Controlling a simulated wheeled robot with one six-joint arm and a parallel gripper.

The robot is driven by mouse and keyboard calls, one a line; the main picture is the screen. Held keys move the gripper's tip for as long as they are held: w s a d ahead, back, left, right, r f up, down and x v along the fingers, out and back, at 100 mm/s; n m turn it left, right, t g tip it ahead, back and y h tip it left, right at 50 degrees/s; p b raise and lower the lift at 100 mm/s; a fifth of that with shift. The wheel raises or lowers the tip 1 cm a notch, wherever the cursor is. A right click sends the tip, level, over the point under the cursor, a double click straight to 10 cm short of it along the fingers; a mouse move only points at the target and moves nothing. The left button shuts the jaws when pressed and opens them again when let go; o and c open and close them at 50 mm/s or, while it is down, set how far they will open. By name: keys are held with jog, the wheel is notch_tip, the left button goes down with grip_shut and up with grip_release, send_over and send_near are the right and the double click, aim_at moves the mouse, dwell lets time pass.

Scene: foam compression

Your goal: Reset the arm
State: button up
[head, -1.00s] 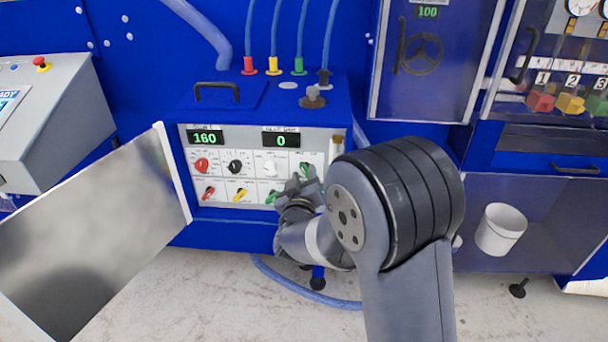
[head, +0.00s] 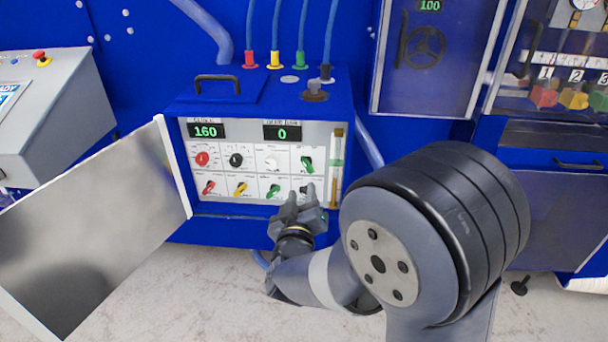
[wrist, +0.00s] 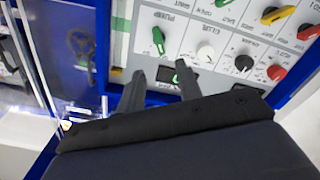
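My gripper (head: 302,200) is in front of the lower right of the control panel (head: 259,212) in the head view. Its two fingers are apart with nothing between them. In the wrist view the gripper (wrist: 160,80) also shows open, with the panel behind it upside down. The upper knobs are red (head: 202,159), black (head: 236,160), white (head: 271,163) and green (head: 306,164). The lower row has red (head: 208,187), yellow (head: 240,188) and green (head: 273,191) knobs; its right end is partly hidden by my fingers. Whether a fingertip touches the panel cannot be told.
An open metal door (head: 95,230) stands at the left of the panel. A grey console (head: 45,110) is far left. Blue cabinets with a clear door (head: 425,60) stand at right. The displays read 160 (head: 207,131) and 0 (head: 283,133). Pale floor lies below.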

aim_at(306, 166)
jog(key=w, duration=0.3)
jog(key=w+p, duration=0.1)
jog(key=w, duration=0.6)
jog(key=shift+w+d, duration=0.2)
jog(key=shift+d, duration=0.05)
jog(key=shift+w, duration=0.2)
jog(key=shift+m, duration=0.3)
jog(key=shift+s, duration=0.1)
